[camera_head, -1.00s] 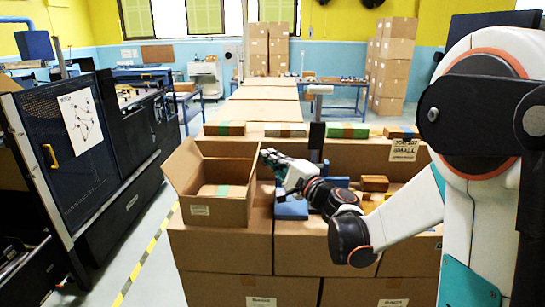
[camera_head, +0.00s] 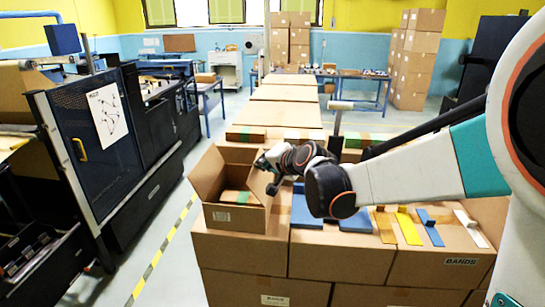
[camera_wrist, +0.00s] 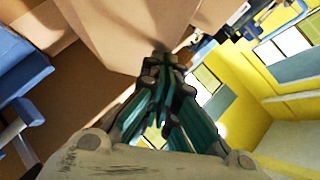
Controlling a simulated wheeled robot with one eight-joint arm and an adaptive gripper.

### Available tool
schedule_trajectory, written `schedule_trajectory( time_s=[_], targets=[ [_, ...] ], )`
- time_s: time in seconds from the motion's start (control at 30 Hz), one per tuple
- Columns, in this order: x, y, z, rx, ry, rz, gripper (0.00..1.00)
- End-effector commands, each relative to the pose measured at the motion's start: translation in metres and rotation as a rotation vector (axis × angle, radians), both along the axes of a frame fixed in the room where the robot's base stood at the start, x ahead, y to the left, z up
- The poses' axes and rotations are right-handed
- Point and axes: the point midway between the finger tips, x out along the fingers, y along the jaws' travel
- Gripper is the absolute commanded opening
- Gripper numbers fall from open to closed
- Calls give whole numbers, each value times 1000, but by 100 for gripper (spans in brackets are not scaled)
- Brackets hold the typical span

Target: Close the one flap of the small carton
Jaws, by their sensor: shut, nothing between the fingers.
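The small carton (camera_head: 228,217) stands open on larger boxes, left of my arm in the head view. A cardboard panel, apparently its flap (camera_head: 207,174), stands up along the left side. A package with green tape (camera_head: 237,197) lies inside. My gripper (camera_head: 262,162) is at the carton's back right corner, near its upper edge; the head view does not settle whether it touches. In the wrist view my shut fingers (camera_wrist: 165,65) point at a cardboard surface (camera_wrist: 125,30), with nothing between them.
Blue blocks (camera_head: 302,216) lie right of the carton. Coloured strips, including a yellow one (camera_head: 408,228), lie farther right on the boxes. Flat taped packages (camera_head: 245,133) line the ledge behind. A dark machine (camera_head: 118,160) stands left, across an open floor strip.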

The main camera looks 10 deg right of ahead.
Motion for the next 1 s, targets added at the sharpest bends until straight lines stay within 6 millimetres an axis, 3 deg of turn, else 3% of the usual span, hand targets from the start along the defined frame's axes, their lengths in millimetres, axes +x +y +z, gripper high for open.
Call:
schedule_trajectory(
  time_s=[0.53, 1.0],
  targets=[
    [13, 43, -19, -480, 156, 4, 0],
    [19, 59, -44, -789, 256, 0, 0]
  ],
)
